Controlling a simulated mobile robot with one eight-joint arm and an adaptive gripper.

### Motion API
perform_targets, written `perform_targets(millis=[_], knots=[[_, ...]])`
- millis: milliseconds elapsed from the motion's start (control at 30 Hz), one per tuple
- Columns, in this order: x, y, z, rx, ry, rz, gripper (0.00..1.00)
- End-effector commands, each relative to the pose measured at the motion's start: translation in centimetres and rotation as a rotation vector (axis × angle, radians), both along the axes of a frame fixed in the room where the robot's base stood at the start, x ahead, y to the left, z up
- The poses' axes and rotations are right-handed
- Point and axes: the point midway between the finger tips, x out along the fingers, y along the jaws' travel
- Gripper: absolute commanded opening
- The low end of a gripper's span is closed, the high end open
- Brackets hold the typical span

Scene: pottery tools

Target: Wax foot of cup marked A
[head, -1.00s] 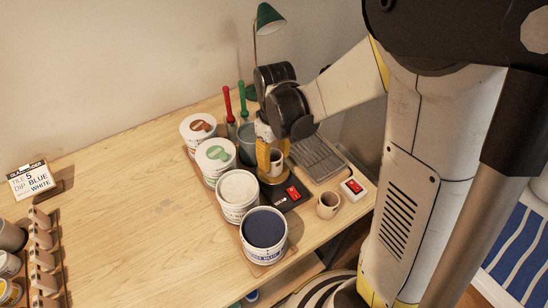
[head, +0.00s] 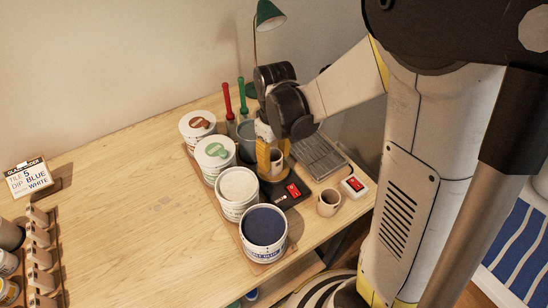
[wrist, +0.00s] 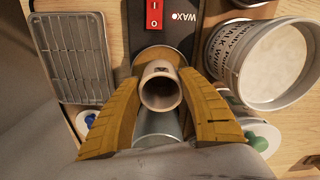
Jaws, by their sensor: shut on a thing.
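My gripper (head: 268,158) is shut on a small beige cup (wrist: 161,92), which it holds between its yellow fingers; the cup also shows in the head view (head: 277,160). In the wrist view a small dark mark shows on the cup, too small to read. The cup is over the round pan of the black wax warmer (wrist: 166,25), which has WAX lettering and a red switch; the warmer also shows in the head view (head: 285,196). Whether the foot touches the wax is hidden. A second beige cup (head: 328,202) stands on the table to the right.
A row of glaze tubs (head: 238,187) stands left of the warmer. A grey bucket (head: 246,138), a wire rack (head: 318,157) and a white block with a red top (head: 354,186) are close by. The table's left middle is clear.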

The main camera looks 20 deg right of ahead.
Motion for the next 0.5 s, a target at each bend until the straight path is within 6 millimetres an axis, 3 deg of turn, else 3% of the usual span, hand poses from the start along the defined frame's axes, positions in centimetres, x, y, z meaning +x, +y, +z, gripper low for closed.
perform_targets(millis=[267, 500], knots=[[0.0, 0.0, 0.4, 0.000, 0.000, 0.000, 0.15], [0.0, 0.0, 2.3, 0.000, 0.000, 0.000, 0.15]])
